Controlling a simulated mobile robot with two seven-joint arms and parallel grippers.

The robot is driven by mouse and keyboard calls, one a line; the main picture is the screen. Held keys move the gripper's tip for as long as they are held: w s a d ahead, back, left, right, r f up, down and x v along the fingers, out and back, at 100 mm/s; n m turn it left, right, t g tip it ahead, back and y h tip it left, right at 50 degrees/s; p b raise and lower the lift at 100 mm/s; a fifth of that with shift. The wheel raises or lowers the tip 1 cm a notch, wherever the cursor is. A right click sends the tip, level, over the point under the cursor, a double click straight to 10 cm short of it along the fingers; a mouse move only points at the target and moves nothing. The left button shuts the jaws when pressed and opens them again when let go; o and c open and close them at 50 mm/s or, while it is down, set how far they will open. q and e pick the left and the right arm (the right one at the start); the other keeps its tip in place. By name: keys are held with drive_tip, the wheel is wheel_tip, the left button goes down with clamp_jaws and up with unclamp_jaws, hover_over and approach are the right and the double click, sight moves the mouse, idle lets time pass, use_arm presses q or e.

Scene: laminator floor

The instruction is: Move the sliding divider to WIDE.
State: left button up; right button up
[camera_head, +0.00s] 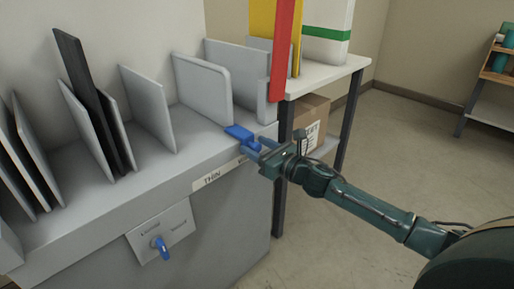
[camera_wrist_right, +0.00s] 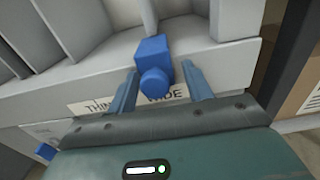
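The sliding divider's blue handle (camera_head: 240,133) sits at the front edge of the grey machine top, near the right end of a strip lettered THIN (camera_head: 212,178). In the right wrist view the handle (camera_wrist_right: 153,62) has a round knob, and a narrow grey divider edge (camera_wrist_right: 149,16) rises behind it. The word WIDE (camera_wrist_right: 163,96) shows just below the knob. My right gripper (camera_head: 257,149) is at the handle. In the wrist view its fingers (camera_wrist_right: 161,88) are spread, one each side of the knob, with gaps visible. My left gripper is not in view.
Grey upright panels (camera_head: 147,108) and a dark board (camera_head: 88,90) stand on the machine top. A blue turn knob (camera_head: 160,246) is on the front plate below. A shelf at right holds a red binder (camera_head: 282,50) and a cardboard box (camera_head: 311,120). Open floor lies to the right.

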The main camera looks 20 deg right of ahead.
drive_tip(key=shift+s, duration=0.1)
drive_tip(key=p+v, duration=0.1)
drive_tip(key=v, duration=1.2)
idle(0.4)
